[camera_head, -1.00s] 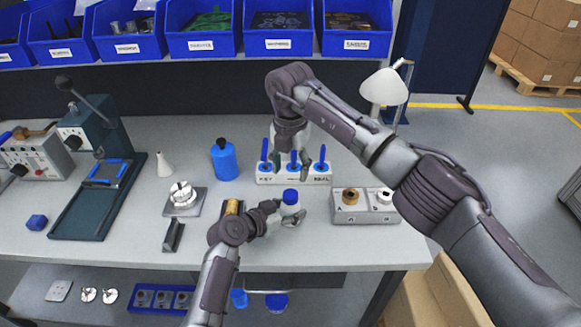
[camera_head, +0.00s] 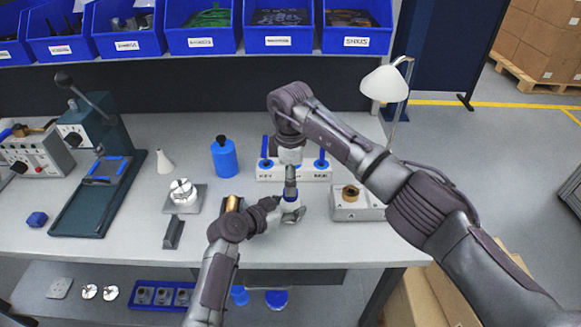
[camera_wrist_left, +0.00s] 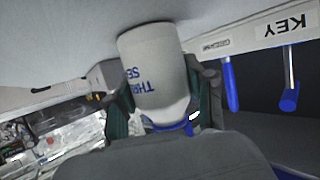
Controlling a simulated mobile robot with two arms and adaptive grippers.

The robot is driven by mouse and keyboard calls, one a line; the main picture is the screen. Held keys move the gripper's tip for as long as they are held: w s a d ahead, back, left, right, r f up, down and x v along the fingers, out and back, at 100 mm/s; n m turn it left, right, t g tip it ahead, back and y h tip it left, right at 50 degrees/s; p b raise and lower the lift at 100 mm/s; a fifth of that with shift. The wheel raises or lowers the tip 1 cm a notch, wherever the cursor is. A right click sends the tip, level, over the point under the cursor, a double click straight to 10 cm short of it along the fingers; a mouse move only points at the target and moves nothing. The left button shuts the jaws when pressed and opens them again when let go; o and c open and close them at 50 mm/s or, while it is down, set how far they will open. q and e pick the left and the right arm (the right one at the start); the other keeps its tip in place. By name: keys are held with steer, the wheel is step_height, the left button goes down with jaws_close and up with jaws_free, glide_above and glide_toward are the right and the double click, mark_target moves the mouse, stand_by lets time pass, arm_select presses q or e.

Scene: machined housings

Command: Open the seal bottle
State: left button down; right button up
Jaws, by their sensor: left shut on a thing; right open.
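The white seal bottle (camera_wrist_left: 155,70) with dark lettering is clamped between the two fingers of my left gripper (camera_head: 286,212), which holds it just at the bench surface. In the left wrist view a bit of blue shows at its neck. In the head view its blue cap (camera_head: 291,198) is partly covered by my right gripper (camera_head: 291,187). The right gripper is directly above the cap with its finger pointing down to it. Whether it touches the cap cannot be seen.
A white block labelled KEY with blue-handled tools (camera_head: 266,160) stands behind the bottle. A grey fixture (camera_head: 352,212) with a brown ring is to the right. A blue bottle (camera_head: 224,158) and a silver part on a plate (camera_head: 183,194) are to the left.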

steer(key=shift+f, duration=1.7)
